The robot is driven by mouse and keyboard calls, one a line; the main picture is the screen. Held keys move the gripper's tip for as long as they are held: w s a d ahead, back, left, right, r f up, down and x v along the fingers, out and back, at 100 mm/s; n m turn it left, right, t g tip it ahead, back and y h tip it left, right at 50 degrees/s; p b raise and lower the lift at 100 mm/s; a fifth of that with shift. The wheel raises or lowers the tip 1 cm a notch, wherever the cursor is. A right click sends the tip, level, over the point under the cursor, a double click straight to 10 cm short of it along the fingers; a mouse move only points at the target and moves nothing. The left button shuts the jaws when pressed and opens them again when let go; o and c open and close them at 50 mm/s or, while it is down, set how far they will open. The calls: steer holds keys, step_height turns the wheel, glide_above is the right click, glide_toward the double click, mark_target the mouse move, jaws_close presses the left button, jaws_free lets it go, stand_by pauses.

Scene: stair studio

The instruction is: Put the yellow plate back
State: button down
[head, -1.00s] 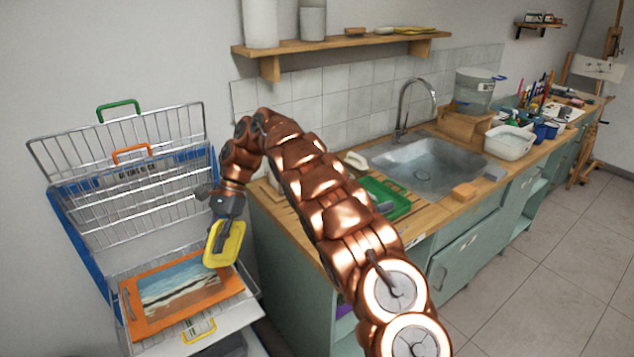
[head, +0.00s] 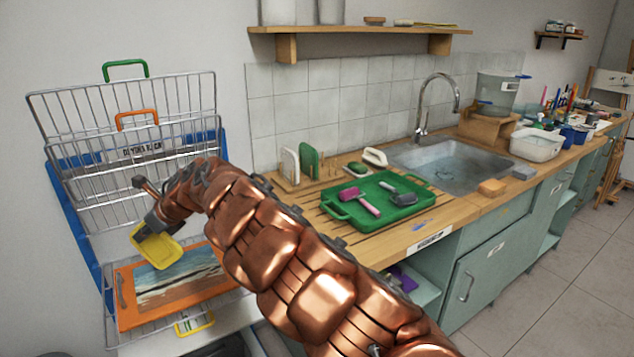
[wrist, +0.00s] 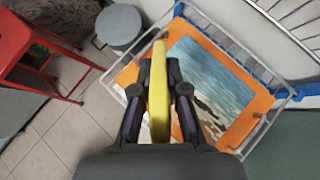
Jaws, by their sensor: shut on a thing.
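The yellow plate (head: 160,249) is held in my gripper (head: 152,228) above the orange-framed painting, at the left of the head view. In the wrist view the plate (wrist: 159,92) is seen edge-on between the two fingers of my gripper (wrist: 158,75), which are shut on it. A wooden plate rack (head: 318,177) with upright pegs stands on the counter, to the right of my gripper. A white plate (head: 290,164) and a green plate (head: 309,160) stand upright at its left end; pegs further right have free gaps.
A wire drying rack (head: 60,115) stands at left, with the orange-framed painting (head: 125,300) on a lower shelf. A green tray (head: 350,222) with two tools lies on the counter (head: 420,240) before the plate rack. A wall shelf (head: 360,30) hangs above.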

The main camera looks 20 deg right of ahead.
steer(key=w+d+f+m+t+h+b, duration=0.1)
steer(key=d+m+t+h+b, duration=0.1)
steer(key=d, duration=0.9)
steer(key=w+d+f+m+t+h+b, duration=0.1)
steer(key=d+m, duration=0.5)
steer(key=d, duration=0.6)
steer(key=w+t+h+b, duration=0.1)
steer(key=t+h+b, duration=0.1)
steer(key=h+b, duration=0.1)
steer(key=shift+w+f+m, duration=0.15)
steer(key=shift+f+m, duration=0.15)
steer(key=shift+f, duration=0.1)
steer(key=shift+d+b, duration=0.1)
steer(key=shift+b, duration=0.25)
steer(key=shift+w+r+t, duration=0.25)
steer(key=shift+r+t, duration=0.05)
steer(key=shift+t, duration=0.1)
